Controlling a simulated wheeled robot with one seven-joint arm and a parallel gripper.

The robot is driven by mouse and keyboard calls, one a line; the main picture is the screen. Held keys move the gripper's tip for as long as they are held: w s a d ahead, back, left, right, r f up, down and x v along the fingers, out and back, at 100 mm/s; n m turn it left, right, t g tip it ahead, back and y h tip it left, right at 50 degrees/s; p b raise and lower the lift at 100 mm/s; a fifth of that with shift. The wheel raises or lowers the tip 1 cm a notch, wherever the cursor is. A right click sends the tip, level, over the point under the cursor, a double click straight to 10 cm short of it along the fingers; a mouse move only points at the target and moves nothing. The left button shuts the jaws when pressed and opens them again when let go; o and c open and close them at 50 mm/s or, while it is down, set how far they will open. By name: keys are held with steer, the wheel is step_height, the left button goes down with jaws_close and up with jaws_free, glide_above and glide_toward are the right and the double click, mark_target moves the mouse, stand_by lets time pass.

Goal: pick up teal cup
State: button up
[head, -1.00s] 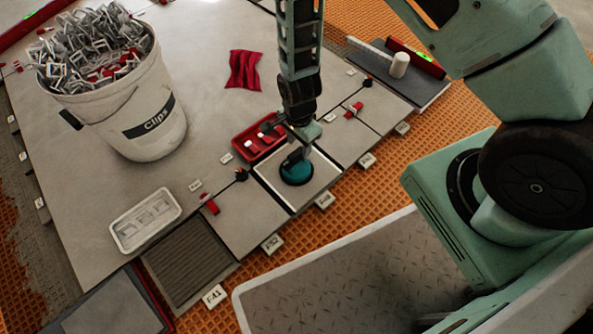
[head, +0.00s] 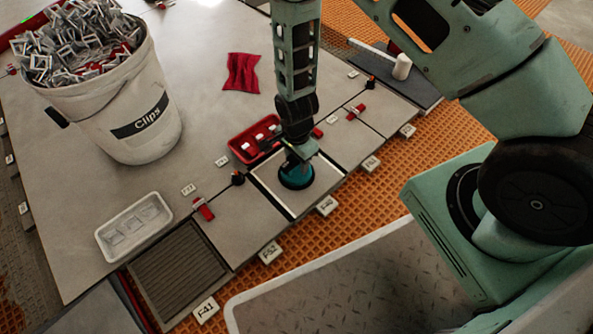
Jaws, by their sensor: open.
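The teal cup (head: 297,176) is a round, dark-rimmed suction cup. It sits on a grey tile (head: 305,197) near the orange membrane edge. My gripper (head: 295,157) points down right over the cup, with its fingers at the cup's upper part. The gripper is open. The fingers and the arm hide the top of the cup, so I cannot tell whether they touch it.
A white bucket of clips (head: 137,95) stands at the left. A red tray (head: 256,138) lies just behind the cup. Red clips (head: 203,209) stand along the tile joints.

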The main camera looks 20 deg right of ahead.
steer(key=shift+c, duration=0.3)
jaws_close()
steer(key=shift+r, duration=0.1)
step_height(320, 180, up, 11)
steer(key=p, duration=0.7)
steer(key=shift+p, duration=0.3)
step_height(320, 180, up, 6)
steer(key=p, duration=0.6)
steer(key=shift+w, duration=0.1)
